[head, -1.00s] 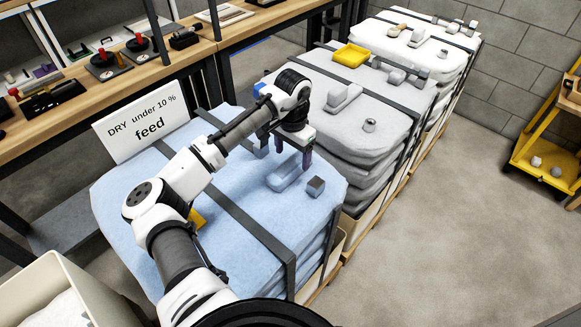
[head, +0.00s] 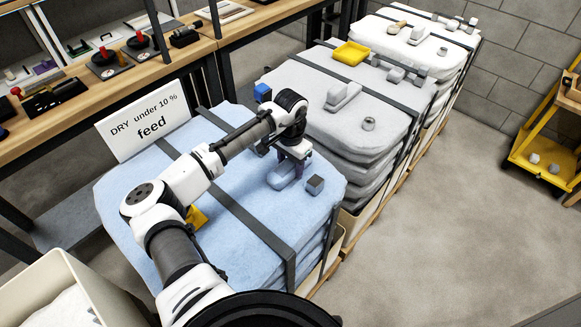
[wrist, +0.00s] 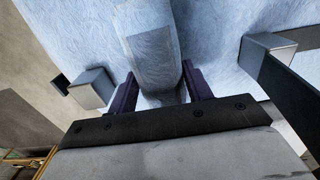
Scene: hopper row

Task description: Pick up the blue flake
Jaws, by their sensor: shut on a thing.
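The blue flake (head: 281,178) is a long, pale blue piece with rounded edges on top of the blue padded stack (head: 262,215). In the wrist view the flake (wrist: 150,50) runs away from me between two dark purple fingers. My gripper (head: 291,170) points down at the flake's end, and it fills the lower part of the wrist view (wrist: 160,88). The fingers are on either side of the flake and shut on it. The flake looks to be at or very near the stack's surface; a gap beneath it cannot be told. Its gripped end is partly hidden.
A grey block (head: 315,185) sits close right of my gripper. A dark strap (head: 240,212) crosses the stack. A sign (head: 142,127) stands at its left back. A yellow piece (head: 197,217) is partly behind my arm.

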